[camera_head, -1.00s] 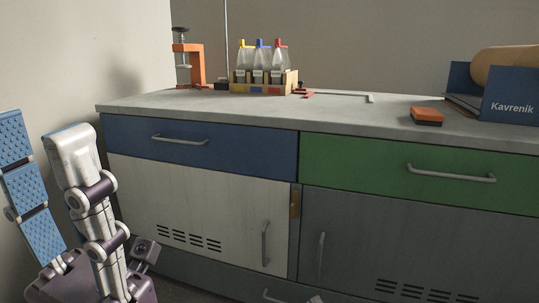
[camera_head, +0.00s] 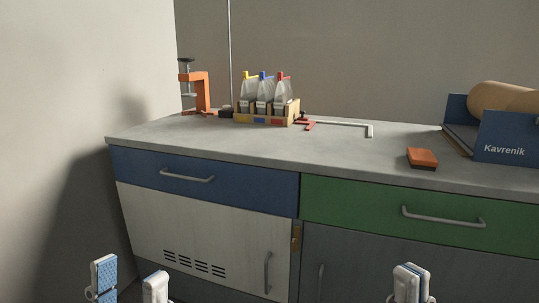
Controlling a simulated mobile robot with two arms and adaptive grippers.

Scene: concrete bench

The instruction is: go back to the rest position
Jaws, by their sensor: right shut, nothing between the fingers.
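My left gripper (camera_head: 130,272) is low at the left in the head view, in front of the white cabinet door. Its two fingers stand apart, one with a blue textured pad facing me, and nothing shows between them. My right gripper (camera_head: 412,276) is at the bottom edge, right of the middle, in front of the grey cabinet door. Its fingers are together with nothing held. The lower parts of both grippers are cut off by the frame.
The concrete bench (camera_head: 200,148) carries an orange clamp (camera_head: 203,92), a crate of bottles (camera_head: 264,120), a red-and-grey bar tool (camera_head: 345,124), an orange block (camera_head: 422,157) and a blue holder (camera_head: 508,140) with a tan roll. The drawers are shut.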

